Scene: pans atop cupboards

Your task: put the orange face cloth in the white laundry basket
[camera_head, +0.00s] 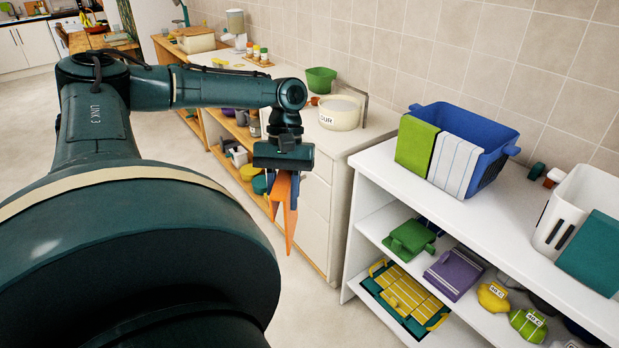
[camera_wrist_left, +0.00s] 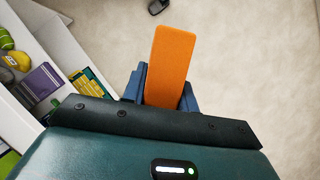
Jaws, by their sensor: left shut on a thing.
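The orange face cloth (camera_head: 284,200) hangs from my left gripper (camera_head: 286,177), which is shut on it. The cloth is held in the air over the floor, left of the white shelf unit. In the left wrist view the cloth (camera_wrist_left: 171,62) sticks out flat between the blue fingers of my left gripper (camera_wrist_left: 160,88). The white laundry basket (camera_head: 571,205) stands on top of the shelf unit at the right edge of the head view, with a teal cloth over its side. The basket is well to the right of the gripper. My right gripper is not in view.
A blue basket (camera_head: 462,144) with green and striped cloths stands on the white shelf unit (camera_head: 505,220) before the white basket. Lower shelves hold folded cloths and a yellow-green tray (camera_head: 405,297). A counter with a pot (camera_head: 340,112) is behind my gripper.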

